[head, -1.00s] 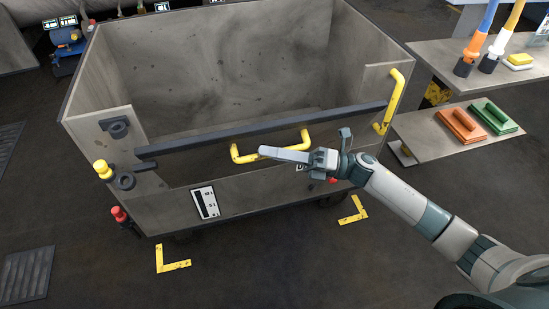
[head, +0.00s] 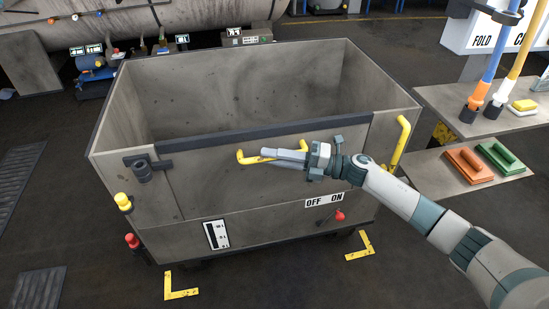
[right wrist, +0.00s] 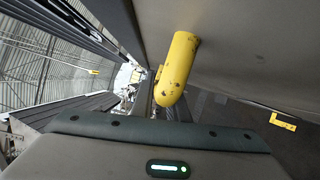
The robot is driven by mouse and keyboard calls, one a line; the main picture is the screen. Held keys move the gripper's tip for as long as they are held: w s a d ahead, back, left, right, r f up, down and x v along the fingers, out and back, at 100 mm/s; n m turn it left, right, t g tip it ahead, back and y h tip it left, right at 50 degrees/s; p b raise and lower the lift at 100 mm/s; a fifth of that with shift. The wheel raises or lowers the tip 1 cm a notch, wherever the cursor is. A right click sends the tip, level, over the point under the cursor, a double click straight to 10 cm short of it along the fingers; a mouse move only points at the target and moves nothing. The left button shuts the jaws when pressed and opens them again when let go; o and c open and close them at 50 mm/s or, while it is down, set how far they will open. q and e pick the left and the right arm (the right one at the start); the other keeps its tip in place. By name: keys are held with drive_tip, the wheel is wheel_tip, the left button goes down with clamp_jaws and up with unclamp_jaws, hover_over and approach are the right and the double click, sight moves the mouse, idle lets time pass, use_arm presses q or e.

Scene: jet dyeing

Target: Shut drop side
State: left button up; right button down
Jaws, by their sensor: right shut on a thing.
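The drop side (head: 225,188) is the grey front panel of the cart, with a dark bar (head: 255,132) along its top. It stands raised in the front opening, its bar about level with the cart rim. A yellow handle (head: 246,158) is on its outer face, and shows large in the right wrist view (right wrist: 178,66). My right gripper (head: 285,156) is shut on this handle and hides part of it. A dark latch fitting (head: 144,170) is at the panel's left end; I cannot tell if it is engaged. My left gripper is out of view.
The cart (head: 118,130) is empty inside. A yellow rail (head: 402,142) is on its right front corner. Yellow and red knobs (head: 123,202) stick out at the left. Shelves (head: 425,174) with brushes and tools stand to the right.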

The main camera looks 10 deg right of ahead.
drive_tip(key=shift+w+d+r, duration=0.1)
drive_tip(key=shift+w+r, duration=0.05)
drive_tip(key=shift+w, duration=0.05)
drive_tip(key=c, duration=1.7)
unclamp_jaws()
drive_tip(key=shift+c, duration=0.2)
drive_tip(key=shift+w, duration=0.1)
drive_tip(key=shift+s+d+f, duration=0.25)
drive_tip(key=shift+s+d, duration=0.05)
drive_tip(key=shift+d, duration=0.25)
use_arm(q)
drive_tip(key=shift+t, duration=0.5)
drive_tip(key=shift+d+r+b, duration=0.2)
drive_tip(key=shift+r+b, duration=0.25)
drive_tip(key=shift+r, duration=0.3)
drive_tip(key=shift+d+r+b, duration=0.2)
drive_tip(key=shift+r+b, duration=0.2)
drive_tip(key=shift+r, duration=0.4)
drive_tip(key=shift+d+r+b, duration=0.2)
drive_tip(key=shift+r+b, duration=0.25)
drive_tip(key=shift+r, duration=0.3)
use_arm(e)
drive_tip(key=r+v, duration=0.1)
drive_tip(key=v, duration=1.5)
drive_tip(key=shift+f, duration=0.45)
